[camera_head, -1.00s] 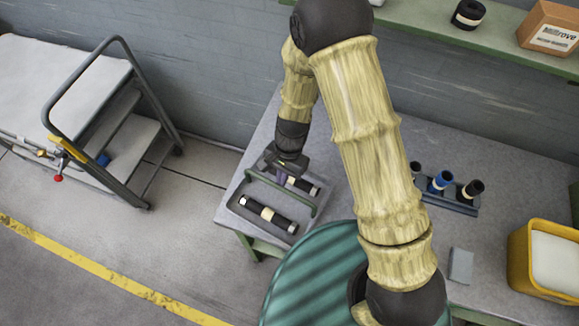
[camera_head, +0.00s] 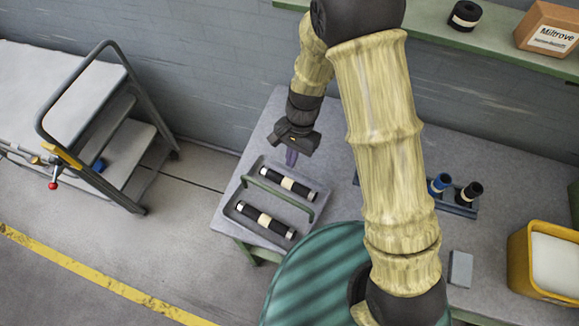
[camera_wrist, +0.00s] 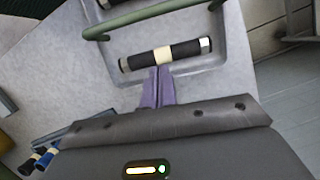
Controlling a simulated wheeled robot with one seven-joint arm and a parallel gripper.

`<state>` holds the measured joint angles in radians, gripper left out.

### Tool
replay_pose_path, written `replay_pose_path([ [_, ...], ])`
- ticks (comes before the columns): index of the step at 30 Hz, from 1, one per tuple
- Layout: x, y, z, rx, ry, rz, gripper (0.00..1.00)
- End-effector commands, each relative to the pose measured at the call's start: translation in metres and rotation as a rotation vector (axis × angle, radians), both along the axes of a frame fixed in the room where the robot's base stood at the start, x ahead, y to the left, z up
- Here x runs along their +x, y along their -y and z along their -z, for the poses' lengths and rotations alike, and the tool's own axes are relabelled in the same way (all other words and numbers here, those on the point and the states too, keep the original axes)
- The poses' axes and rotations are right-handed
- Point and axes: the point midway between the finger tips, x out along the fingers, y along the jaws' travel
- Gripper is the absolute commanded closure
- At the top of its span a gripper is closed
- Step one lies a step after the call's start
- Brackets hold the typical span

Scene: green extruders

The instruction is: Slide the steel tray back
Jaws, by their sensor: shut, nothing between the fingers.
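The steel tray (camera_head: 270,202) lies on the grey bench near its left end. A green bar handle (camera_head: 277,196) spans it, with a black roller with a pale middle band on each side: the near roller (camera_head: 265,219) and the far roller (camera_head: 288,184). My gripper (camera_head: 291,157) is shut and empty, beyond the far roller. In the wrist view its purple fingers (camera_wrist: 160,72) point toward the far roller (camera_wrist: 165,55), with the handle (camera_wrist: 150,17) behind it. I cannot tell whether the fingertips touch the tray's edge.
A rack (camera_head: 461,207) with blue and black cylinders stands on the bench to the right, partly hidden by my arm. A yellow bin (camera_head: 519,262) is at the right edge. A green shelf (camera_head: 470,42) runs along the wall. The bench behind my gripper is clear.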

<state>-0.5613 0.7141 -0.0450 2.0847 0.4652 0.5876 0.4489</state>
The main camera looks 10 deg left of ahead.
Motion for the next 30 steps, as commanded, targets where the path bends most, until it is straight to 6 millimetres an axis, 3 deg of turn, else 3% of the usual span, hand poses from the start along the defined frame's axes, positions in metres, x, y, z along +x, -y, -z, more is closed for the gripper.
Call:
replay_pose_path([
  [3,0.004,-0.002,-0.020,0.003,0.005,-0.010,1.00],
  [9,0.011,0.002,-0.041,0.001,0.003,-0.004,1.00],
  [27,0.013,0.007,-0.043,0.001,0.002,0.005,1.00],
  [30,0.015,0.015,-0.049,0.005,0.020,-0.004,1.00],
])
